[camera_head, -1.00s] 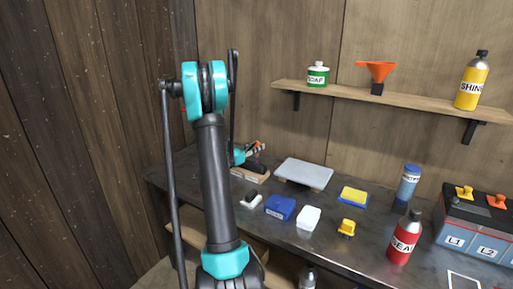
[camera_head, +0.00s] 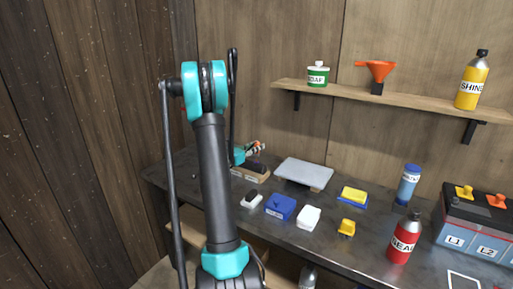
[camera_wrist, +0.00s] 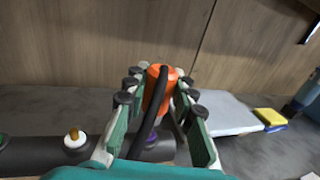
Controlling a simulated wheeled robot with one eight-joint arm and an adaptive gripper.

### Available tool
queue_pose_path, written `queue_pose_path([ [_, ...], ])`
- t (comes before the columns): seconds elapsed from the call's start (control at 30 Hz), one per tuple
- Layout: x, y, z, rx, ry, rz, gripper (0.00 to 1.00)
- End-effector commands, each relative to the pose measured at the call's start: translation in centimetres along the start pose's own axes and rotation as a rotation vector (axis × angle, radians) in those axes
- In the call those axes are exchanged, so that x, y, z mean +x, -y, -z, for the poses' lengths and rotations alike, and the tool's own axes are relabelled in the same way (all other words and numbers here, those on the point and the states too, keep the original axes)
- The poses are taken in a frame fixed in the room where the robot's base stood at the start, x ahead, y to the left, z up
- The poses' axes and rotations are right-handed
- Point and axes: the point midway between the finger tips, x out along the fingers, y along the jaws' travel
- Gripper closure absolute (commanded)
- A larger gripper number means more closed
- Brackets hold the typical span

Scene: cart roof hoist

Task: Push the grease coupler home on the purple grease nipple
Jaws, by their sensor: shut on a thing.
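My gripper (camera_wrist: 160,92) is shut on the orange grease coupler (camera_wrist: 154,74), seen between the two green fingers with black pads. A black hose (camera_wrist: 164,92) runs from the coupler toward the camera and covers part of it. A bit of the purple grease nipple (camera_wrist: 151,137) shows below the coupler, on a dark bar, between the fingers. The hose and fingers hide the contact, so I cannot tell how far the coupler sits on it. In the head view my gripper (camera_head: 252,153) is small and partly behind my arm, at the bench's far left.
A nipple with a tan tip on a white base (camera_wrist: 75,138) stands left on the dark bar (camera_wrist: 40,152). A grey-white plate (camera_head: 304,172) lies right of my gripper, with a yellow-and-blue sponge (camera_head: 354,195) beyond. A blue box (camera_head: 281,207) and white block (camera_head: 309,217) stand nearer the front.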

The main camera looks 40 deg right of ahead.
Motion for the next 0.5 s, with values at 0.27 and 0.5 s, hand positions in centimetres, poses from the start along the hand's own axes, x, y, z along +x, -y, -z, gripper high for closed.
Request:
queue_pose_path([
  [0.27,0.0,0.0,0.5,0.0,0.0,0.0,1.0],
  [0.5,0.0,0.0,1.0,0.0,0.0,0.0,1.0],
])
